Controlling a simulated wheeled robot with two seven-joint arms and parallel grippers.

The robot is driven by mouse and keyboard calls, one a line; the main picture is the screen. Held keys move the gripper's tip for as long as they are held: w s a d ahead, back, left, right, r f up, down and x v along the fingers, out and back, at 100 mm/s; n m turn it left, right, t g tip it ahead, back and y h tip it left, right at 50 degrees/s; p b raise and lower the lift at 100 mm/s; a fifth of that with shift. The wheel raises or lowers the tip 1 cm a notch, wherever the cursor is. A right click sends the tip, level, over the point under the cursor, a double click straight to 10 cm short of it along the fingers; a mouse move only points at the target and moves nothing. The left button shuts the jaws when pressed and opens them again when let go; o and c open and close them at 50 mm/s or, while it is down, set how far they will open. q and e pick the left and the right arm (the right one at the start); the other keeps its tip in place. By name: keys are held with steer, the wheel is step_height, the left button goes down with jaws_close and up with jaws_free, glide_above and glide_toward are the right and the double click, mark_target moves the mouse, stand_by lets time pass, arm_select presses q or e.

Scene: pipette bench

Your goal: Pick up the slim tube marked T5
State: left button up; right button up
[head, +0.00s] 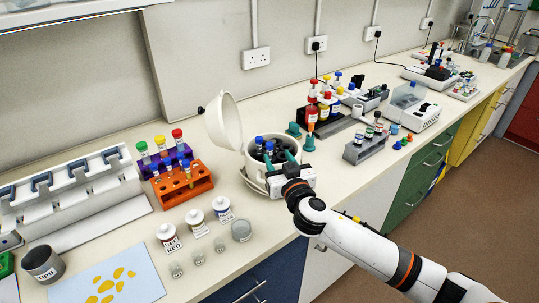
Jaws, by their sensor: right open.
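Which tube is T5 I cannot tell, because the tube markings are too small to read. Blue-capped tubes (259,143) stand in the dark rotor of the open white round pot (258,178). My right gripper (279,158) is open, with its teal fingers over the right side of the pot, close to these tubes. Whether it touches anything there is unclear, and its fingers partly hide the rotor. Tubes with green, yellow and red caps (160,140) stand in the purple rack (157,170). An orange rack (203,182) in front holds a tube (187,168). My left gripper is out of view.
The pot's raised lid (222,122) stands behind it. Labelled jars (195,221) and small cups are in front. A black rack (318,129) with red- and yellow-topped tubes and a grey rack (366,149) are to the right. Bare bench lies between the jars and pot.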

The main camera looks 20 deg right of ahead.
mark_target(271, 148)
steer(key=w+p, duration=0.1)
steer(key=w, duration=0.3)
steer(key=shift+a+r+p, duration=0.1)
steer(key=shift+a+p, duration=0.1)
steer(key=shift+p, duration=0.15)
steer(key=shift+w, duration=0.5)
steer(key=shift+c, duration=0.6)
jaws_close()
